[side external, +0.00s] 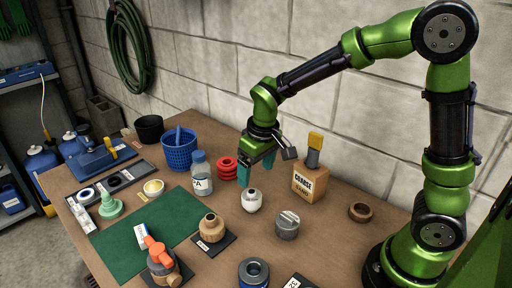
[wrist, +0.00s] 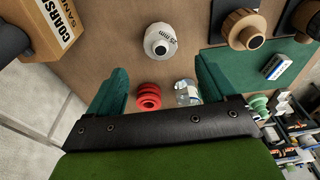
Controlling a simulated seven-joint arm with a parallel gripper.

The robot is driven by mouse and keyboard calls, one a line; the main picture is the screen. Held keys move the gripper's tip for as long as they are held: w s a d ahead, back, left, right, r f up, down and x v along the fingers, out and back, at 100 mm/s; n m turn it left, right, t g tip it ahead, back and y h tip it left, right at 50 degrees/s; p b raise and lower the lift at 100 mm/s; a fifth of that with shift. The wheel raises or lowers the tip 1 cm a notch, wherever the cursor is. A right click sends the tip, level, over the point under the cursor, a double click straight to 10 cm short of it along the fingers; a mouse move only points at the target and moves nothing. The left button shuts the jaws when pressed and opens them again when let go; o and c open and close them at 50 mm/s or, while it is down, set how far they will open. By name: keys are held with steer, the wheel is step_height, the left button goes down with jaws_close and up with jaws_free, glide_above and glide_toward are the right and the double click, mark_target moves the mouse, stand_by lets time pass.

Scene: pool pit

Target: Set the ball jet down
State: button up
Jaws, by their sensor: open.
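The ball jet, a white rounded fitting (side external: 252,201) with a dark opening on top, stands on the brown table. In the wrist view the ball jet (wrist: 160,43) shows a printed label that seems to read 25 mm. My gripper (side external: 258,170) is open, with its teal fingers pointing down above and slightly behind the ball jet. In the wrist view my gripper (wrist: 158,80) has nothing between its fingers, and the ball jet lies beyond the fingertips, apart from them.
A red ribbed piece (side external: 227,168) and a labelled bottle (side external: 201,178) stand left of my gripper. A coarse sand box (side external: 309,184) stands right. A grey cap (side external: 287,225) and a tan fitting (side external: 211,228) are in front. The green mat (side external: 115,250) has bare areas.

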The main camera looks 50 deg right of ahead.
steer(key=s+d+r+m+t+y, duration=0.1)
steer(key=s+r+m+t, duration=0.3)
steer(key=s+r, duration=0.8)
steer(key=s+t+y, duration=0.1)
steer(key=s, duration=0.1)
steer(key=shift+s+d, duration=0.2)
steer(key=shift+s, duration=0.2)
